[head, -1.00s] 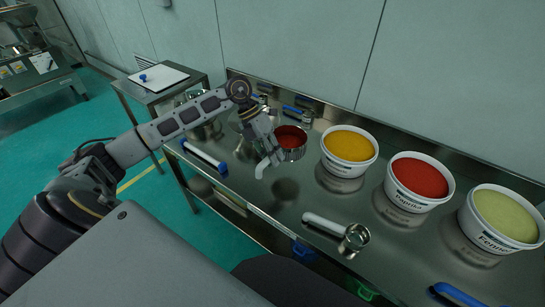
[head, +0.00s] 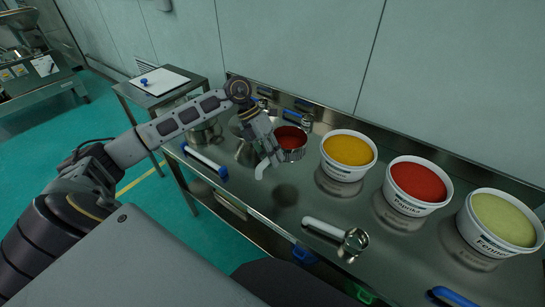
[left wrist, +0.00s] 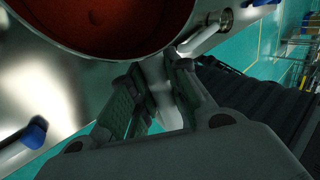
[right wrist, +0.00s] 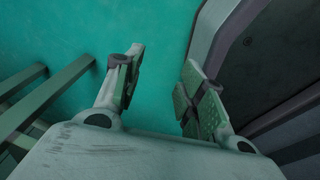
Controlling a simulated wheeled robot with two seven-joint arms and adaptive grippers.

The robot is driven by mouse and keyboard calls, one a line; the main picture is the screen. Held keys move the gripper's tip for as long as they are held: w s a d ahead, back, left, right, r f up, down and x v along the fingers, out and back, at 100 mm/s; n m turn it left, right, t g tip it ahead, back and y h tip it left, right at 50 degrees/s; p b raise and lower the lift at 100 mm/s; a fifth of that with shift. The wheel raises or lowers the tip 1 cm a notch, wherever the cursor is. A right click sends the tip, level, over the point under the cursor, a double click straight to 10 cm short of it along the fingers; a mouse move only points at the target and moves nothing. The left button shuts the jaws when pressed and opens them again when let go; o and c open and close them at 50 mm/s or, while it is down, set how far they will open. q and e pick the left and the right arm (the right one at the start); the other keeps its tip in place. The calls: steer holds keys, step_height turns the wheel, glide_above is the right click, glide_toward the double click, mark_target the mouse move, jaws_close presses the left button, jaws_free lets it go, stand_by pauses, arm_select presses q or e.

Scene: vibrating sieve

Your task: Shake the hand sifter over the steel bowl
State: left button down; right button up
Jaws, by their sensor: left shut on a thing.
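The hand sifter (head: 291,143) is a steel cylinder with red powder inside and a pale handle. My left gripper (head: 266,158) is shut on its handle and holds it above the steel table. In the left wrist view the sifter (left wrist: 165,38) fills the top, with the handle between the fingers (left wrist: 155,100). Steel vessels (head: 204,134) show partly behind my left arm; I cannot tell for sure which is the steel bowl, or whether the sifter is over it. My right gripper (right wrist: 160,85) is open and empty, with floor beyond it.
Tubs of yellow (head: 348,150), red paprika (head: 417,182) and green fennel powder (head: 503,218) stand along the right. A steel scoop (head: 353,243) with a white handle lies in front. A blue-and-white tool (head: 205,160) lies at the left edge. Blue-handled tools (head: 296,114) are at the back.

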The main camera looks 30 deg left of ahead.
arm_select(q)
steer(key=shift+a, duration=0.1)
arm_select(e)
steer(key=shift+a, duration=0.1)
arm_select(q)
steer(key=shift+w, duration=0.1)
steer(key=shift+w+a, duration=0.1)
steer(key=shift+a, duration=0.2)
arm_select(e)
steer(key=shift+d, duration=0.85)
arm_select(q)
steer(key=shift+a, duration=0.1)
arm_select(e)
steer(key=shift+a, duration=0.1)
arm_select(q)
steer(key=shift+w+a, duration=0.25)
steer(key=shift+a, duration=0.05)
arm_select(e)
steer(key=shift+a, duration=0.8)
arm_select(q)
steer(key=shift+a, duration=0.1)
arm_select(e)
steer(key=shift+d, duration=0.2)
arm_select(q)
steer(key=shift+w+a, duration=0.2)
steer(key=shift+a, duration=0.05)
arm_select(e)
steer(key=shift+d, duration=0.7)
